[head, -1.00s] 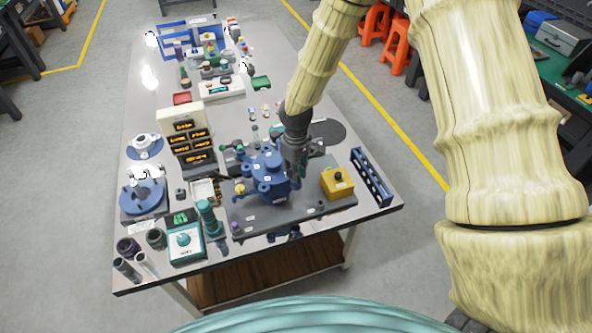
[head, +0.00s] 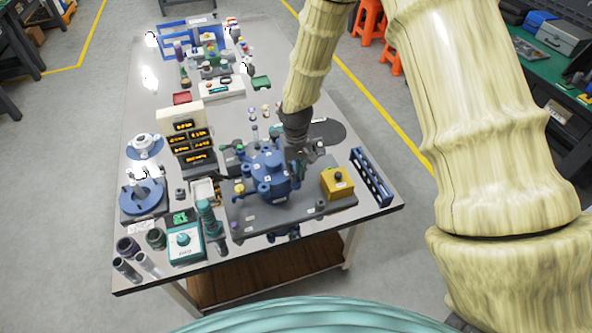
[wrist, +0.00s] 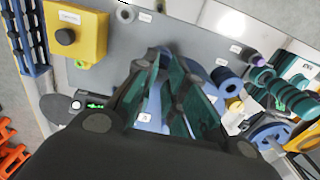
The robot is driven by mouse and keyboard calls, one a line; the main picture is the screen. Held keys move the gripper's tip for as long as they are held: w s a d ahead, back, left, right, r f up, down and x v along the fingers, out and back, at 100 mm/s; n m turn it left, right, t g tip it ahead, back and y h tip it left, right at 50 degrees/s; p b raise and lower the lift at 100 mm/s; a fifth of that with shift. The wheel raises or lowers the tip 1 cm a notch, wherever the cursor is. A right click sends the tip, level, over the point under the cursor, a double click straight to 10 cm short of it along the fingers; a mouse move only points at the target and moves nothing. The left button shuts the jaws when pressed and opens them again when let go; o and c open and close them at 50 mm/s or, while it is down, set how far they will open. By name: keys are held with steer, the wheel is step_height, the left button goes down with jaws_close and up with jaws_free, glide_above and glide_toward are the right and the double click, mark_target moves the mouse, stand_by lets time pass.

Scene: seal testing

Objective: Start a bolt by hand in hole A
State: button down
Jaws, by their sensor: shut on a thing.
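The blue housing (head: 268,180) with several round bosses stands on the grey fixture plate (head: 240,215) near the table's front. My gripper (head: 303,168) is at the housing's right rear side, pointing down. In the wrist view my green-padded fingers (wrist: 172,85) are close together over the blue part (wrist: 146,117), which carries a small white label. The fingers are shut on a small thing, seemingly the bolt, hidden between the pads. The hole labels are too small to read, so I cannot tell which one is A or whether the held thing touches the housing.
A yellow box with a black button (head: 338,182) stands on the plate to the right of the housing. A blue rack (head: 371,178) lies along the table's right edge. A display stand (head: 190,140) and a teal control box (head: 184,243) stand to the left.

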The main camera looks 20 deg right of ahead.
steer(key=shift+s+f+m, duration=0.15)
steer(key=shift+m, duration=0.85)
steer(key=shift+m, duration=0.9)
steer(key=c, duration=1.4)
jaws_free()
steer(key=shift+r+p, duration=3.05)
steer(key=shift+r, duration=1.55)
